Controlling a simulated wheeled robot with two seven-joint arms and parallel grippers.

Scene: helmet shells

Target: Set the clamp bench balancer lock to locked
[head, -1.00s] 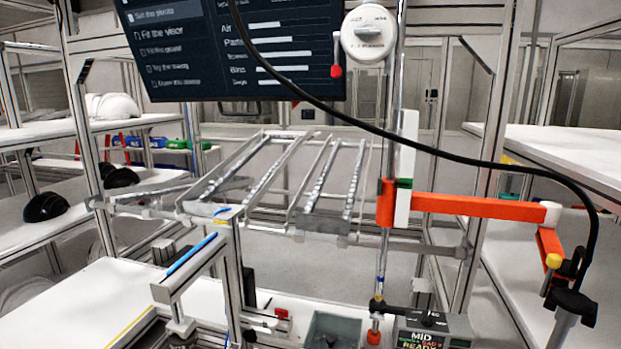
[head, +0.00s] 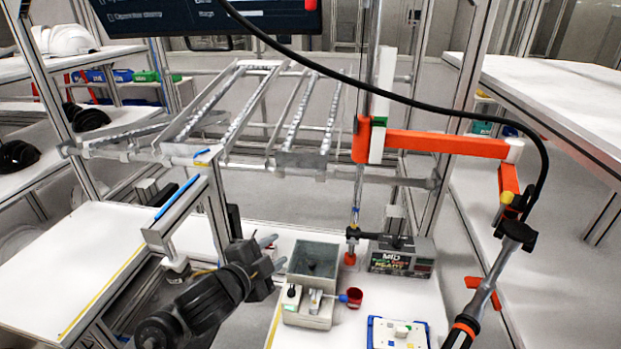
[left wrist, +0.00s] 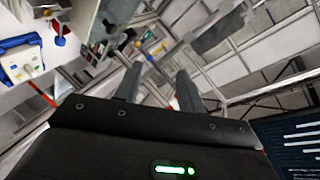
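The balancer's white housing is above the top edge of the head view now. Only a red knob (head: 310,4), seen beside that housing in the earlier frame, shows at the top edge. I cannot read the lock's position. My left gripper (head: 273,252) is low over the bench, far below the knob, beside a grey bin. Its two fingers are apart with nothing between them; they also show apart in the left wrist view (left wrist: 158,85). My right gripper is in neither view.
An orange arm (head: 445,144) carries a black cable and hanging tool (head: 483,295) on the right. A metal rack (head: 250,110) spans the middle.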

